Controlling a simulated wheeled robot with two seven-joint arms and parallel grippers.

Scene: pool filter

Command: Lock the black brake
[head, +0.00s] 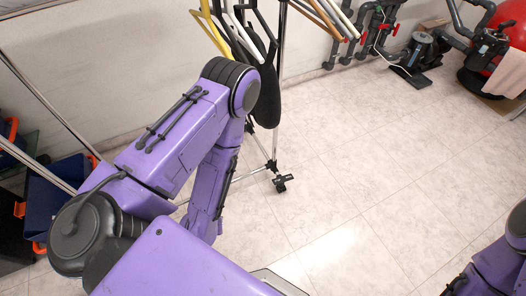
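A small black foot or caster (283,184) sits on the floor at the lower end of a chrome rack (272,135), in the middle of the head view. A black brake lever on it is too small to make out clearly, and its position cannot be told. My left arm bends in front of the rack's left part; its forearm runs downward and its gripper is hidden. My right arm shows only at the lower right corner, with no gripper visible. Both arms are apart from the black foot in the picture.
Hangers and a black garment (267,90) hang on the rack. Dark blue crates (55,195) stand at left. Grey pipes with red valves (385,28), a pump (418,50) and a red tank (510,25) stand at upper right. The tiled floor (375,180) right of the foot is clear.

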